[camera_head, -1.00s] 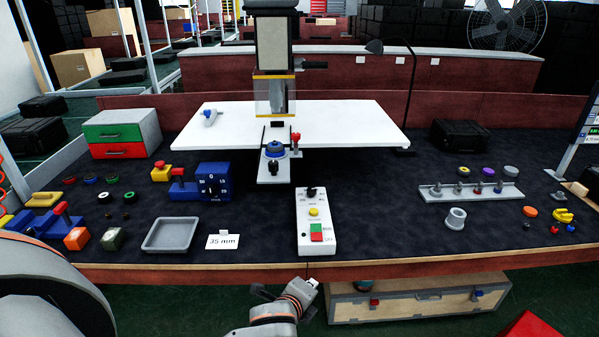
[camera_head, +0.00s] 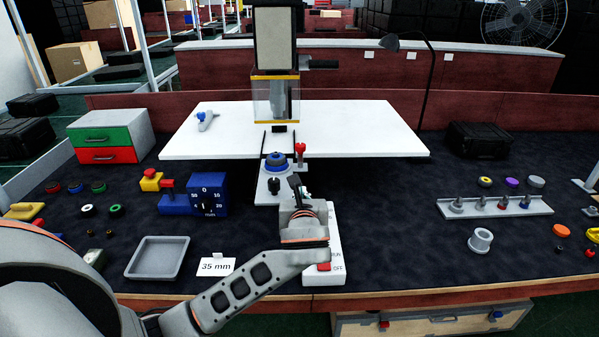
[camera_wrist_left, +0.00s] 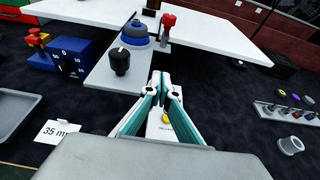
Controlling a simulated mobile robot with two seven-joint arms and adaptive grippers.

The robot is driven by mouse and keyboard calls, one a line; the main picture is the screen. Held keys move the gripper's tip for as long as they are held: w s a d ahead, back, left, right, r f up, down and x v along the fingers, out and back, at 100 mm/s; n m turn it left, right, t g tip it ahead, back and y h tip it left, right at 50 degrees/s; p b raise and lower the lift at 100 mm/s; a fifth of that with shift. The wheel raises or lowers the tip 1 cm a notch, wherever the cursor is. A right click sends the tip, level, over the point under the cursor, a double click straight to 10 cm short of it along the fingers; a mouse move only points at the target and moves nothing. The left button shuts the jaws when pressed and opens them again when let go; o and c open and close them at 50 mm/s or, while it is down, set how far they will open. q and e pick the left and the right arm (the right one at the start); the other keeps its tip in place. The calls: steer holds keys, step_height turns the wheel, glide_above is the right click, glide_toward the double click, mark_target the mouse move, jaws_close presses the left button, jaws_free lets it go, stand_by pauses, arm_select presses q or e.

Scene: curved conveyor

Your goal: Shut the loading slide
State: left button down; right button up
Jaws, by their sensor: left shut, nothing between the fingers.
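The loading slide (camera_head: 268,197) is a light grey plate that sticks out toward me from the white table under the press. It carries a round blue fixture (camera_head: 276,161), a red clamp lever (camera_head: 300,150) and a black knob (camera_head: 274,185) at its near end. In the left wrist view the slide (camera_wrist_left: 105,75) and its knob (camera_wrist_left: 120,61) are left of the fingers. My left gripper (camera_head: 298,188) is shut and empty, just right of the knob and apart from it, above the control box. My right gripper is out of view.
The white control box (camera_head: 337,240) lies partly hidden under my left arm. A blue dial block (camera_head: 208,196) and a grey tray (camera_head: 158,258) stand to the left. A rail with pegs (camera_head: 470,208) stands right.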

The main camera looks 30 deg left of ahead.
mark_target(283, 172)
arm_select(q)
steer(key=r+x, duration=0.1)
steer(key=x, duration=1.2)
steer(key=shift+w+a, duration=0.2)
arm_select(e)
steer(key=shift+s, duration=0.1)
arm_select(q)
steer(key=shift+f, duration=0.1)
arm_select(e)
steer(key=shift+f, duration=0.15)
